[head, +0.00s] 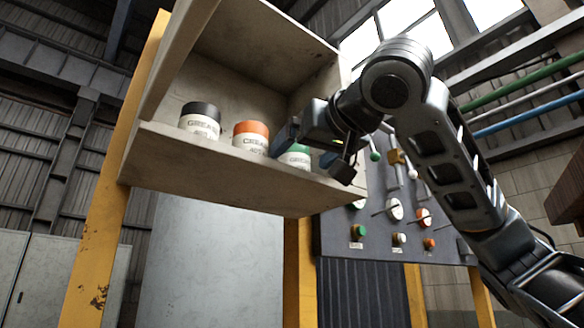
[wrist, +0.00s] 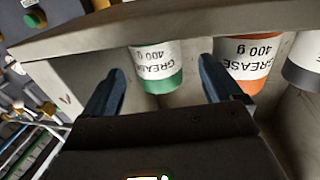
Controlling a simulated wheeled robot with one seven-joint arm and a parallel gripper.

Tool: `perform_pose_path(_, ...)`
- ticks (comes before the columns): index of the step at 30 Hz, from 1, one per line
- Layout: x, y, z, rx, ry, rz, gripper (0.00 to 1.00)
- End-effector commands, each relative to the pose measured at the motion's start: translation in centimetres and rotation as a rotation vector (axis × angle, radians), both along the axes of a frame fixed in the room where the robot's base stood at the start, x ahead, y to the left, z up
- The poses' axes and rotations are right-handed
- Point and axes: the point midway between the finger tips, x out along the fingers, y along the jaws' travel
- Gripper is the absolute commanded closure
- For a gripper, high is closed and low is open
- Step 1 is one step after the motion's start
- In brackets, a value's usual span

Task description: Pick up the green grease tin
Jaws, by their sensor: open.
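The fingers are open, with a gap on each side of the tin. I cannot tell how deep they reach around it.
An orange grease tin (head: 251,136) stands close to the left of the green one, near one finger in the wrist view. A black-lidded tin (head: 200,120) stands further left. The shelf's side walls and top board (head: 262,30) enclose the tins. A control panel (head: 400,215) is at the right.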

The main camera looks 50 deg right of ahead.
Motion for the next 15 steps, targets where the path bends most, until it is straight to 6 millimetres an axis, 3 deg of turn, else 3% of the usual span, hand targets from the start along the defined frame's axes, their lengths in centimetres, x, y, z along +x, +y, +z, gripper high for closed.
perform_pose_path(9,3.5,-2.3,0.2,0.001,0.0,-0.002,0.08)
perform_pose_path(15,4.4,-2.6,-0.1,0.0,0.0,0.002,0.08)
